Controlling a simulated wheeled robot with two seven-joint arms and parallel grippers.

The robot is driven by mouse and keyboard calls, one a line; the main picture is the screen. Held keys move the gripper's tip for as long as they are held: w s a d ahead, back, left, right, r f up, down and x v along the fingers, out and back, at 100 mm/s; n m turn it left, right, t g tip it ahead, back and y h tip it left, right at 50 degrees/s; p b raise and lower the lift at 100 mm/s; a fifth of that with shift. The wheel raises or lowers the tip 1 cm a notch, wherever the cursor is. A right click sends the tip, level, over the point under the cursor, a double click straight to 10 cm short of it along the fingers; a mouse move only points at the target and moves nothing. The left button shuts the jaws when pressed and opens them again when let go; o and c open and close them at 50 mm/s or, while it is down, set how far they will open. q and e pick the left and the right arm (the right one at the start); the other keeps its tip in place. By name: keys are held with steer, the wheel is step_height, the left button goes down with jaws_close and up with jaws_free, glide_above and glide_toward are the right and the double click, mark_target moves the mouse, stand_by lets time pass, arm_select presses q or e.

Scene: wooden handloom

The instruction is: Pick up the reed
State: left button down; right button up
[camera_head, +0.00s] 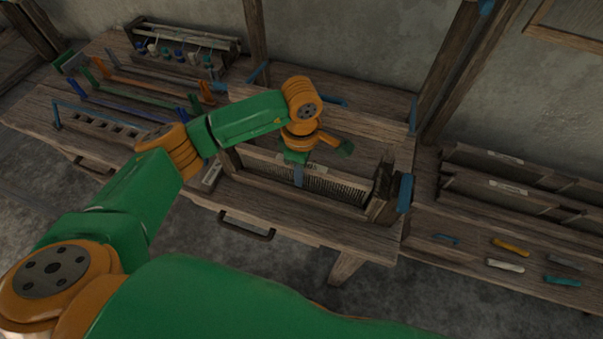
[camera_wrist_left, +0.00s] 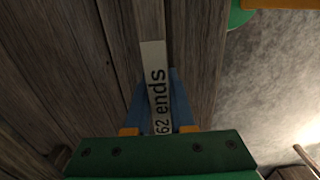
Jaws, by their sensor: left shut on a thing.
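The reed (camera_head: 338,188) is a long comb-like strip with closely set dark teeth. In the head view it lies lengthwise in the wooden stand on the right part of the bench. My left gripper (camera_head: 298,174) is above it, pointing down, with its blue fingers shut on it left of its middle. In the left wrist view the two blue fingers of the gripper (camera_wrist_left: 160,110) flank the reed's pale top edge (camera_wrist_left: 154,62), marked "62 ends". The gripper and wrist hide part of the reed. My right gripper does not show.
A post with a blue clamp (camera_head: 404,193) stands at the stand's right end. Coloured bars and a rack of small tools (camera_head: 186,48) are on the bench's left. A lower shelf at right holds several small coloured pieces (camera_head: 511,247) and long wooden holders (camera_head: 520,190).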

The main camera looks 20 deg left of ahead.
arm_select(q)
steer(key=shift+r, duration=0.1)
step_height(320, 180, up, 18)
stand_by(0.4)
stand_by(0.7)
